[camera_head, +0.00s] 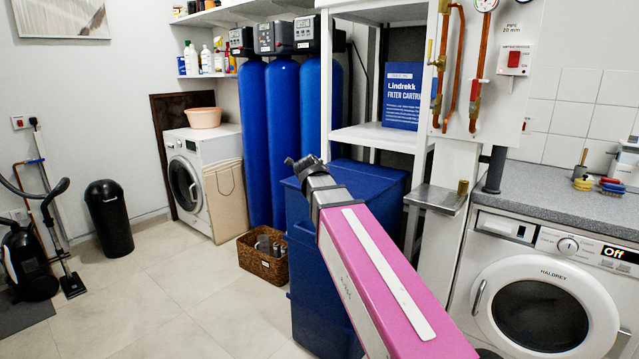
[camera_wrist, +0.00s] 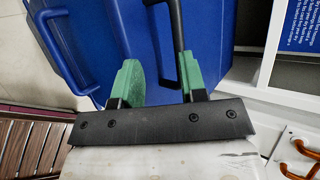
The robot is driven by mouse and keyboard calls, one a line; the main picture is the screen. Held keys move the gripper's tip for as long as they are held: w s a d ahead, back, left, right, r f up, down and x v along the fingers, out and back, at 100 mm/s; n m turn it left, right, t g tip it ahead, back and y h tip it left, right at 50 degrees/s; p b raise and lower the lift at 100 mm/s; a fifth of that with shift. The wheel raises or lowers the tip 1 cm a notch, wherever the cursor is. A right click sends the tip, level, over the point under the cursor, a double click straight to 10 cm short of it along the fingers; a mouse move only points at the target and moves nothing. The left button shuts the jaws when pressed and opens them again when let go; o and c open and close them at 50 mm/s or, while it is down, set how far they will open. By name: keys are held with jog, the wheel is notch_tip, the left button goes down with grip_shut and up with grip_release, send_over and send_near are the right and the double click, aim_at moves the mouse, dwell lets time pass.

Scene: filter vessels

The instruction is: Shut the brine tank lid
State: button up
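The dark blue brine tank (camera_head: 315,310) stands on the floor in the middle of the head view, partly covered by my pink arm. Its blue lid (camera_head: 368,178) shows at the top, behind my wrist; I cannot tell its exact angle from here. My gripper (camera_head: 303,166) is over the left part of the tank top. In the wrist view, blue surfaces of the tank (camera_wrist: 135,35) fill the space beyond my gripper (camera_wrist: 105,40). Its two dark fingers with green parts are spread apart, with nothing visible held between them. Contact with the lid cannot be told.
A wicker basket (camera_head: 262,256) stands left of the tank. Tall blue filter vessels (camera_head: 284,145) stand behind it. A white shelf (camera_head: 375,137) and a small metal ledge (camera_head: 436,199) are close on the right, beside a washing machine (camera_head: 540,290).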

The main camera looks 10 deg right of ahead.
jog(key=v, duration=0.8)
jog(key=shift+s+r, duration=0.15)
jog(key=shift+r, duration=0.15)
jog(key=s+d+f+n+g+y, duration=0.1)
jog(key=s+d+f+n+g, duration=0.2)
jog(key=f, duration=1)
jog(key=s+d+f+n+g+y, duration=0.1)
jog(key=s+d+f+n+g, duration=0.2)
jog(key=s+f+n, duration=0.5)
jog(key=s+d+f+n+g+y, duration=0.1)
jog(key=s+d+f+n+g, duration=0.2)
jog(key=f+n, duration=1)
jog(key=s+f+g, duration=0.1)
jog(key=s+f, duration=0.2)
jog(key=f, duration=0.4)
jog(key=shift+s+d+n+g, duration=0.15)
jog(key=shift+d+n+g, duration=0.15)
